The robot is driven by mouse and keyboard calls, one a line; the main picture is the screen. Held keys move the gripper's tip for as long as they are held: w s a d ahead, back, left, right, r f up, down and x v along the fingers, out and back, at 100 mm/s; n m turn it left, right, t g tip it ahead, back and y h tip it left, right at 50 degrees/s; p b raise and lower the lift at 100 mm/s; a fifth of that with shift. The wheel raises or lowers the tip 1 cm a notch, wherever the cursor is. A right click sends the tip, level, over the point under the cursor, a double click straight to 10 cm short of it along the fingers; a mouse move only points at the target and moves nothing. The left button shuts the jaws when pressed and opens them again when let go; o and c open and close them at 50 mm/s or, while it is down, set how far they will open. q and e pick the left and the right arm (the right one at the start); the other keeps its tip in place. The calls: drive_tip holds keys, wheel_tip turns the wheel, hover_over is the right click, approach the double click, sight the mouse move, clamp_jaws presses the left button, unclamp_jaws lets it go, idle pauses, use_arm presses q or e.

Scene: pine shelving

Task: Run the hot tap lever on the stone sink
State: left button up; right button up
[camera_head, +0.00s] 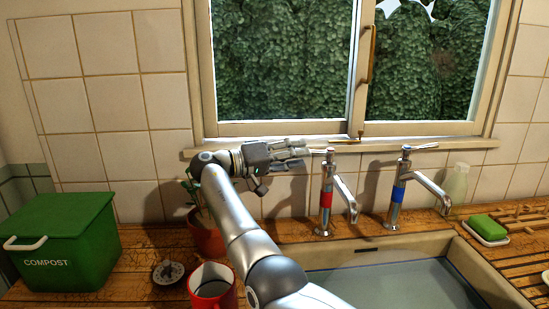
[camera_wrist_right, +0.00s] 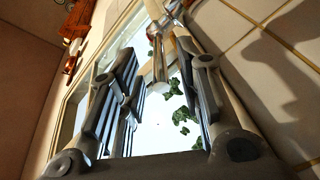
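The hot tap (camera_head: 326,200) is a chrome column with a red band, standing behind the stone sink (camera_head: 470,262). Its lever (camera_head: 320,151) is at the top of the column, near my fingertips. My right gripper (camera_head: 304,154) is to the left of the tap top, at about lever height, with its fingers pointing at it. In the right wrist view the fingers stand apart, and chrome tap parts (camera_wrist_right: 158,60) show ahead between them. I cannot tell whether a finger touches the lever. My left gripper is not in view.
The cold tap (camera_head: 397,190), with a blue band, stands to the right. A potted plant (camera_head: 207,236) and red mug (camera_head: 212,287) are beside my right arm. A green compost bin (camera_head: 62,245) is at left, green soap (camera_head: 487,228) at right. The window sill (camera_head: 230,142) runs behind.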

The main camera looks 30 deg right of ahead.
drive_tip(key=w+a, duration=0.1)
drive_tip(key=a, duration=0.7)
drive_tip(key=shift+a, duration=0.25)
drive_tip(key=shift+w, duration=0.1)
drive_tip(key=shift+c, duration=0.3)
